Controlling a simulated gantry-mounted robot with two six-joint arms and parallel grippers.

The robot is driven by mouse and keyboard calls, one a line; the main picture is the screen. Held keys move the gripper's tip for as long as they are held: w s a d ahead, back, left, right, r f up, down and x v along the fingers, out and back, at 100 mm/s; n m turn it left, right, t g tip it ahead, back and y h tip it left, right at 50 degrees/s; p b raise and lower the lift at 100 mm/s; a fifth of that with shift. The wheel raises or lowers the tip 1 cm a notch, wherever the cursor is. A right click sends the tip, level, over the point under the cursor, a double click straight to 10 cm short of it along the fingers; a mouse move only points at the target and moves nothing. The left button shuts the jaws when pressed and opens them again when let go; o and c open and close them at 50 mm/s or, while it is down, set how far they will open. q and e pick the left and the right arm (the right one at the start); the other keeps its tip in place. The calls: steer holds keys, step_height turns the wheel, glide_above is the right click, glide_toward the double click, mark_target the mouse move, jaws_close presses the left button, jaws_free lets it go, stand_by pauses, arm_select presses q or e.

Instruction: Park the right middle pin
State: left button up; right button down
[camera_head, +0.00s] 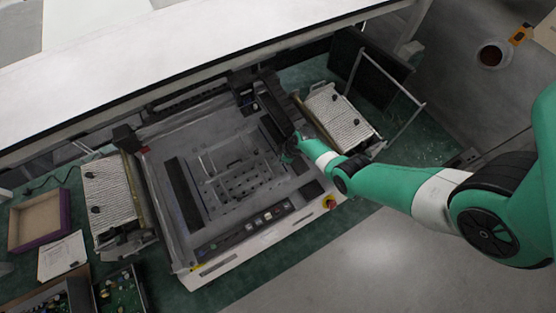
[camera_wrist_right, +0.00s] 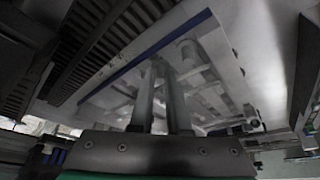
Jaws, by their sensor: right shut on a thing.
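My right gripper (camera_head: 288,148) reaches into the machine from the right, at the right side of the central fixture plate (camera_head: 238,177). In the right wrist view its two fingers (camera_wrist_right: 161,72) are close together, shut on a small grey thing that I take to be the right middle pin. The pin is mostly hidden between the fingertips, and I cannot tell whether it still touches its seat. The fixture plate has rows of dark holes and slots. My left gripper is not in view.
A dark upright block (camera_head: 272,110) stands close behind my right gripper. A ribbed tray (camera_head: 338,112) is to the right, another (camera_head: 107,190) to the left. A red and yellow knob (camera_head: 329,203) sits at the front right corner. A white overhead shelf (camera_head: 180,40) spans the back.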

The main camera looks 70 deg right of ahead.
steer(key=c, duration=0.8)
jaws_free()
steer(key=c, duration=0.4)
steer(key=shift+o, duration=0.2)
step_height(320, 180, up, 7)
steer(key=p, duration=0.6)
